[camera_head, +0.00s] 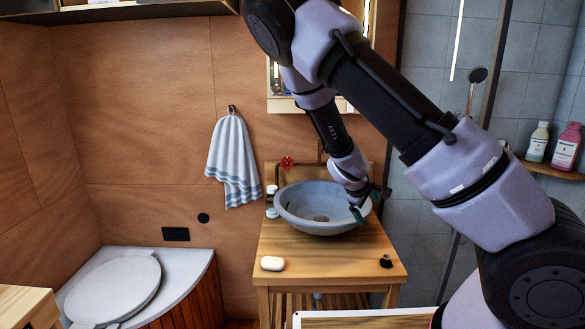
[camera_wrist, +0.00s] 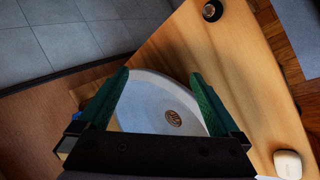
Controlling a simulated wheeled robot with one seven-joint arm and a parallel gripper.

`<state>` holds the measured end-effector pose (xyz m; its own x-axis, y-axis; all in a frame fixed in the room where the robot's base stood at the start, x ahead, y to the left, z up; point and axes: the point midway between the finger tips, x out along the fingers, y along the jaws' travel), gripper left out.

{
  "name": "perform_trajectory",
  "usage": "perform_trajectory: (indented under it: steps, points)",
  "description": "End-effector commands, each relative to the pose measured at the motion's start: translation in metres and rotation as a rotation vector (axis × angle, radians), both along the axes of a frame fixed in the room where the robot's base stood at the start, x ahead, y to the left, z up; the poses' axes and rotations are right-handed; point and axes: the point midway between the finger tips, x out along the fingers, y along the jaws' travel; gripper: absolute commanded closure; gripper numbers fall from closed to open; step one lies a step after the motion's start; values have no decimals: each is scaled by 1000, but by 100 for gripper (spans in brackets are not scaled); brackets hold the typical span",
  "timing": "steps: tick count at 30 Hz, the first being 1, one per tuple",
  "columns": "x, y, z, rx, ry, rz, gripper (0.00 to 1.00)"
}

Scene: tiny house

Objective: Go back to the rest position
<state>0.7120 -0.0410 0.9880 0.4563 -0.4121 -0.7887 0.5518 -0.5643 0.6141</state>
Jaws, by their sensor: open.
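My gripper (camera_head: 363,207) is over the right rim of the round grey sink basin (camera_head: 318,226) in the head view. In the wrist view, its two green fingers (camera_wrist: 160,95) are spread apart with nothing between them. The basin (camera_wrist: 160,88) and its drain show below and beyond the fingers. My arm reaches down to the basin from the upper right of the head view.
The basin stands on a wooden counter (camera_head: 330,258). A white soap bar (camera_head: 272,263) and a small dark object (camera_head: 386,261) lie near its front edge. A striped towel (camera_head: 233,162) hangs on the wall. A toilet (camera_head: 118,290) is at lower left; bottles (camera_head: 566,147) stand on a right shelf.

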Motion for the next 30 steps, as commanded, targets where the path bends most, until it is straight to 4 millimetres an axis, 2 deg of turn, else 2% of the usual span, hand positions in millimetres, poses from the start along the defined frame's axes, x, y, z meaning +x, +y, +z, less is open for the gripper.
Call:
perform_trajectory:
  steps: [5,11,20,24,30]
  points:
    - [-26,5,24,293,45,-210,1]
    - [-49,15,75,572,66,-395,1]
    - [-91,12,184,899,39,-585,1]
    - [-120,4,235,1008,-3,-650,1]
    - [-172,-9,296,1107,-96,-732,1]
